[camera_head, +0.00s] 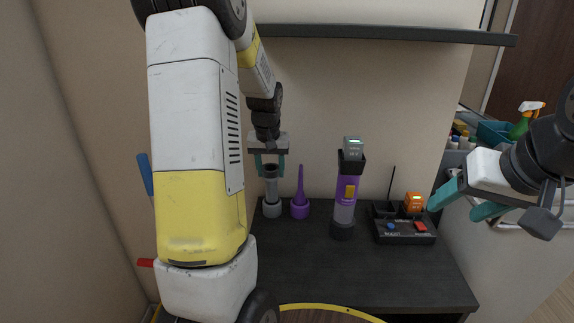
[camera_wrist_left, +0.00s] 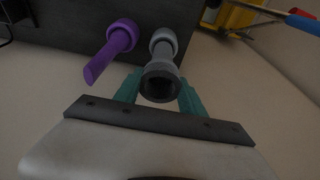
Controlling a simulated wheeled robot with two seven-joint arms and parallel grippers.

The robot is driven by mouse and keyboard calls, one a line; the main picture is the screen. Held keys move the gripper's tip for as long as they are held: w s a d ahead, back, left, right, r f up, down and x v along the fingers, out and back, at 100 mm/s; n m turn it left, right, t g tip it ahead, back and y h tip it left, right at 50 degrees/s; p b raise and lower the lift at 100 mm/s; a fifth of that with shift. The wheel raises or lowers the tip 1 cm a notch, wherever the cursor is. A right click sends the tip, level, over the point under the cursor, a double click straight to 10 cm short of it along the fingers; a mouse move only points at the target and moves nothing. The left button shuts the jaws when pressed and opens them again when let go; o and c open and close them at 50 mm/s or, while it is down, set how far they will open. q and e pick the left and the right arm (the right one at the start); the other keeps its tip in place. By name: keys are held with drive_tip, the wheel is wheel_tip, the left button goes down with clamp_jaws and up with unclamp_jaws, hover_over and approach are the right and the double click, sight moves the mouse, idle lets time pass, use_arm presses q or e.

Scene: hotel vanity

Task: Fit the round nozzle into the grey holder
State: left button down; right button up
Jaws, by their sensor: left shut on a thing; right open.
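The round nozzle (camera_head: 271,184), a dark grey tube with a wide open ring at its top, stands upright at the grey holder (camera_head: 272,210) on the dark counter. Its lower end meets the holder's opening; I cannot tell how deep it sits. My left gripper (camera_head: 270,167) points down, with its teal fingers shut on the nozzle near the top. In the left wrist view the nozzle's ring (camera_wrist_left: 160,84) lies between the fingers (camera_wrist_left: 160,92), with the grey holder (camera_wrist_left: 163,38) beyond. My right gripper (camera_head: 464,204) is open and empty at the right, away from the nozzle.
A purple pointed nozzle in a purple holder (camera_head: 300,208) stands close right of the grey holder. A purple-grey handheld device (camera_head: 344,200) and a black charging station (camera_head: 403,228) stand further right. A dark shelf (camera_head: 380,35) runs above. The counter's front (camera_head: 350,270) is clear.

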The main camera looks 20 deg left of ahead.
sight(271, 183)
use_arm(q)
drive_tip(key=shift+f, duration=0.4)
drive_tip(key=shift+f, duration=0.5)
drive_tip(key=shift+f, duration=0.9)
idle(0.9)
drive_tip(key=shift+f, duration=0.3)
drive_tip(key=shift+f, duration=0.4)
idle(0.7)
drive_tip(key=c, duration=0.6)
unclamp_jaws()
